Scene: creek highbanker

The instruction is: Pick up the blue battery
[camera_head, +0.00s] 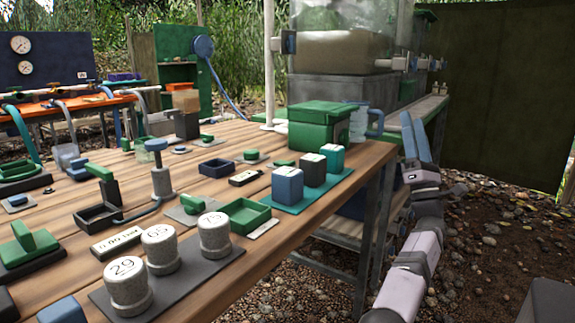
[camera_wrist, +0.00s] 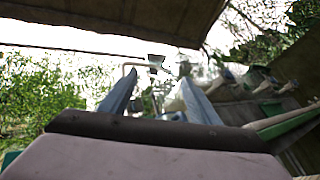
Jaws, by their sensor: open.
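A blue block (camera_head: 287,186), which looks like the blue battery, stands upright at the near end of a teal mat (camera_head: 312,194) on the wooden table. The blocks do not show in the wrist view.
A green lidded box (camera_head: 320,127) and a clear jug (camera_head: 362,120) stand behind the blocks. A green tray (camera_head: 245,215) and white numbered cylinders (camera_head: 160,249) stand to the left and front. A large clear tank (camera_head: 344,48) rises at the back.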

